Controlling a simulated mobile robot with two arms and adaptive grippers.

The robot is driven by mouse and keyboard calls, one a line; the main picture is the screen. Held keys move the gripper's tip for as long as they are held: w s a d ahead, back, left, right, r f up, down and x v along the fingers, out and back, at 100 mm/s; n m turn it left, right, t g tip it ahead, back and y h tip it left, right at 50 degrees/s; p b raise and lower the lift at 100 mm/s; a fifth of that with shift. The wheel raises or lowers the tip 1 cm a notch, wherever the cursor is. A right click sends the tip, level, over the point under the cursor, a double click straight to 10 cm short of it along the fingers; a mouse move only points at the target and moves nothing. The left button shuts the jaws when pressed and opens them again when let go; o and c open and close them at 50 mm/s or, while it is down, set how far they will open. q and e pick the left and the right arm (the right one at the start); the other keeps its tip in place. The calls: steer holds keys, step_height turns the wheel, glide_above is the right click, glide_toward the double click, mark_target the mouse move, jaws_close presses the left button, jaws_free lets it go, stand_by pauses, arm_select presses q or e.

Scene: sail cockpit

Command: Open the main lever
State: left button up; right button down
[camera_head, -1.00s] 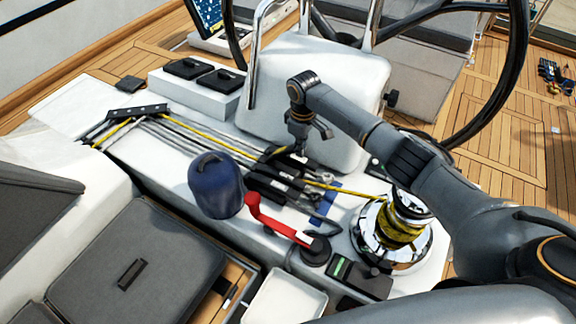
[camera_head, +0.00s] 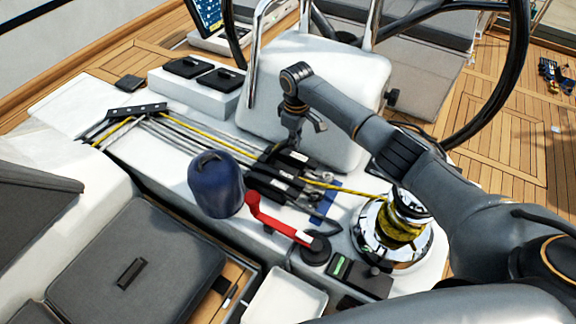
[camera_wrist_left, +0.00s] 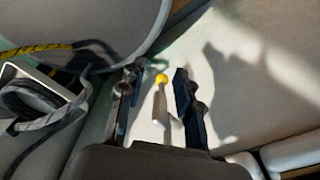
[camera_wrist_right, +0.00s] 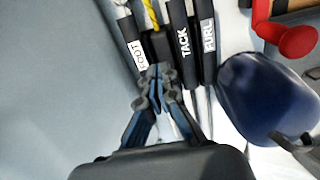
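A row of black rope-clutch levers (camera_head: 268,184) lies on the white deck. In the right wrist view I read FOOT (camera_wrist_right: 137,53), TACK (camera_wrist_right: 184,42) and FURL (camera_wrist_right: 208,37). A black lever (camera_wrist_right: 158,45) in line with a yellow rope sits between FOOT and TACK; my fingertips hide its label, so I cannot read whether it is the main one. My right gripper (camera_wrist_right: 155,78) has its fingertips together at this lever's near end, with no lever visible between them. In the head view it (camera_head: 291,146) points down over the clutches. My left gripper (camera_wrist_left: 157,85) is open and empty, away from the clutches.
A blue winch-like cover (camera_head: 216,184) and a red handle (camera_head: 275,220) stand close beside the clutches. A chrome winch (camera_head: 392,235) wound with yellow rope is at right. A white pedestal (camera_head: 320,85) rises behind. A yellow-tipped pale rod (camera_wrist_left: 161,100) shows beyond my left fingers.

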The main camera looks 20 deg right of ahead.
steer(key=shift+w+a+r+b, duration=0.4)
steer(key=shift+w+a+r, duration=0.1)
steer(key=shift+w+a, duration=0.2)
steer(key=s+d+r+p, duration=0.3)
steer(key=r+p, duration=0.3)
steer(key=p, duration=0.5)
steer(key=shift+p, duration=0.4)
stand_by(0.6)
